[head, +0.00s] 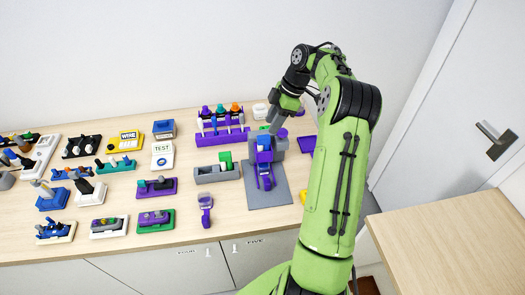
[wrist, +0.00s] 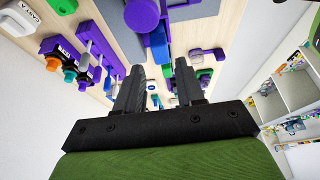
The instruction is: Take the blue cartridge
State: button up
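My gripper (head: 277,122) is above the back of the bench, just behind a purple and grey device with a blue part (head: 264,142). In the wrist view its two dark fingers (wrist: 160,88) stand apart with nothing between them, so it is open. A blue cylindrical piece (wrist: 158,46) shows beyond the fingers, beside a purple bar; it may be the blue cartridge, but I cannot tell for sure. The gripper does not visibly touch it. The arm partly hides the bench behind the device.
The device stands on a grey plate (head: 267,194). To its left are a purple rack with coloured caps (head: 222,137) and a grey tray (head: 215,179) with a green block. Several small fixtures fill the bench's left side. A purple strap-like item (head: 205,203) lies near the front edge.

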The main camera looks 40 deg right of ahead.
aim_at(266, 137)
jog(key=x, duration=0.8)
jog(key=shift+f, duration=0.4)
jog(key=shift+r, duration=0.1)
grip_shut()
